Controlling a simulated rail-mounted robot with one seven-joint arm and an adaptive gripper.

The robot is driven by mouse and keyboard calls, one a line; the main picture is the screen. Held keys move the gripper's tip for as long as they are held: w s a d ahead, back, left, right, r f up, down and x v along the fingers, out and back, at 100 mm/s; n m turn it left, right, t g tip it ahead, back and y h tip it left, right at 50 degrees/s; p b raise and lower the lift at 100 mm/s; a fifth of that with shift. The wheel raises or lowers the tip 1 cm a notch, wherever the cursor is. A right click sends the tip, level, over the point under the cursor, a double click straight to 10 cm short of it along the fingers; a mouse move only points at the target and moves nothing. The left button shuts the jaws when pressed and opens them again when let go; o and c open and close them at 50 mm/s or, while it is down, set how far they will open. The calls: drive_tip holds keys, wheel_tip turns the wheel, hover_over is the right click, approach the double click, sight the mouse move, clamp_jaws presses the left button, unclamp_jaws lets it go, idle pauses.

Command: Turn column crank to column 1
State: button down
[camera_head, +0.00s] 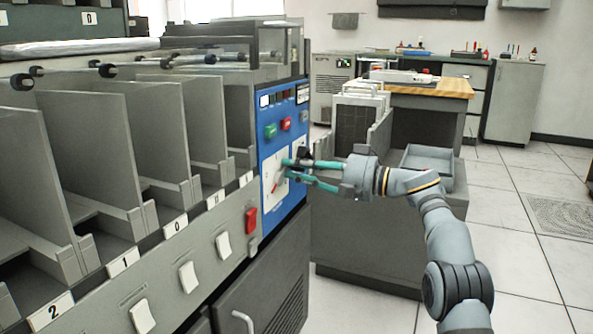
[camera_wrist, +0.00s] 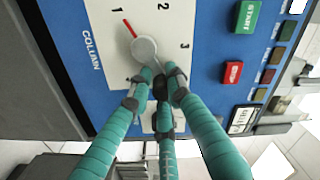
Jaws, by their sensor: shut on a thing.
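The column dial is a white plate (camera_wrist: 100,40) marked COLUMN, with the numbers 1, 2 and 3 visible, on the blue panel of the grey machine. In the wrist view, the column crank (camera_wrist: 145,48) has a round grey hub and a red pointer, which points up-left at the 1. The dial also shows in the head view (camera_head: 269,192), partly behind my fingers. My gripper (camera_head: 287,169) reaches the panel from the right. Its green fingers (camera_wrist: 160,78) are shut on the crank just below the hub. The fingers hide the gripped part and the dial's lower area.
A green START button (camera_wrist: 245,16) and a red button (camera_wrist: 233,72) sit beside the dial. The sorter's card pockets (camera_head: 90,150) run off to the left. A grey cabinet with a tray (camera_head: 425,160) stands behind my arm. The tiled floor at right is open.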

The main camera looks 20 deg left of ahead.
drive_tip(key=shift+w+d+r, duration=0.1)
drive_tip(key=shift+d+r, duration=0.05)
drive_tip(key=shift+r, duration=0.2)
drive_tip(key=c, duration=1.9)
unclamp_jaws()
drive_tip(key=shift+o, duration=1.3)
drive_tip(key=shift+f, duration=0.1)
drive_tip(key=s+d, duration=0.1)
drive_tip(key=d, duration=1)
drive_tip(key=shift+s+d, duration=0.25)
drive_tip(key=shift+d, duration=0.15)
drive_tip(key=shift+a+f, duration=0.1)
drive_tip(key=a, duration=0.8)
drive_tip(key=w+a, duration=0.1)
drive_tip(key=a, duration=0.2)
drive_tip(key=shift+w+a, duration=0.1)
drive_tip(key=shift+a, duration=0.3)
